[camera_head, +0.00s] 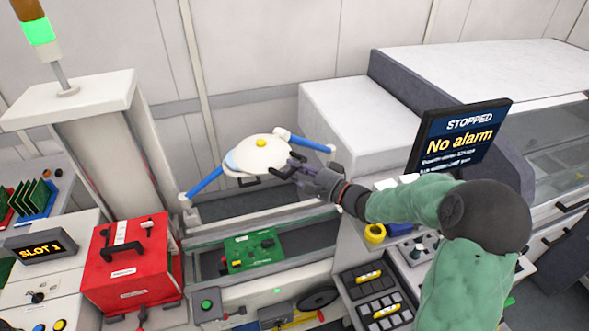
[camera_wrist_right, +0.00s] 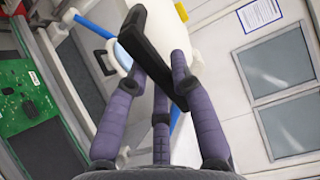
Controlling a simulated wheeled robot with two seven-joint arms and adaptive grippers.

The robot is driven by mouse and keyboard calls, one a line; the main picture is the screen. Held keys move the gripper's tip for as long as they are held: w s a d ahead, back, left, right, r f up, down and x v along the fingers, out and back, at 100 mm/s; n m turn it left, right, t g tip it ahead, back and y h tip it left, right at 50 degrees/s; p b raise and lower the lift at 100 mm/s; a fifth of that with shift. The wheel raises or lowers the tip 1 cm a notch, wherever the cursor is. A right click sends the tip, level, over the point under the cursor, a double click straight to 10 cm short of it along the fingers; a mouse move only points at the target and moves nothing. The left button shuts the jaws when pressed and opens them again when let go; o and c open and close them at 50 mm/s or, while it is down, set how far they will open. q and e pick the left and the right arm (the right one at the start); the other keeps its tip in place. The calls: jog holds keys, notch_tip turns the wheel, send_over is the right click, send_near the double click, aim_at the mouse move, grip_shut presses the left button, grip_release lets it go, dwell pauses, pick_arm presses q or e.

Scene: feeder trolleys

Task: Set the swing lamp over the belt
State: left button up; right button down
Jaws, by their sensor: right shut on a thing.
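The swing lamp has a white round head (camera_head: 258,153) with a yellow knob on top and blue arm sections on both sides. In the head view the lamp head hangs above the belt (camera_head: 308,240), towards its back edge. A green circuit board (camera_head: 250,250) lies on the belt in front of the lamp; it also shows at the left of the wrist view (camera_wrist_right: 27,97). My right gripper (camera_head: 285,172) is at the lamp head's right front side. In the right wrist view its purple fingers are closed around the lamp's black handle (camera_wrist_right: 150,58). My left gripper is out of view.
A red case (camera_head: 127,268) with a black handle stands left of the belt. The machine at right carries a screen (camera_head: 460,138) reading "STOPPED, No alarm". A signal light (camera_head: 38,32) rises at left.

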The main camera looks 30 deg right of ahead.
jog(key=c, duration=1)
grip_release()
jog(key=shift+c, duration=0.2)
jog(key=v, duration=1.2)
jog(key=shift+a+f, duration=0.1)
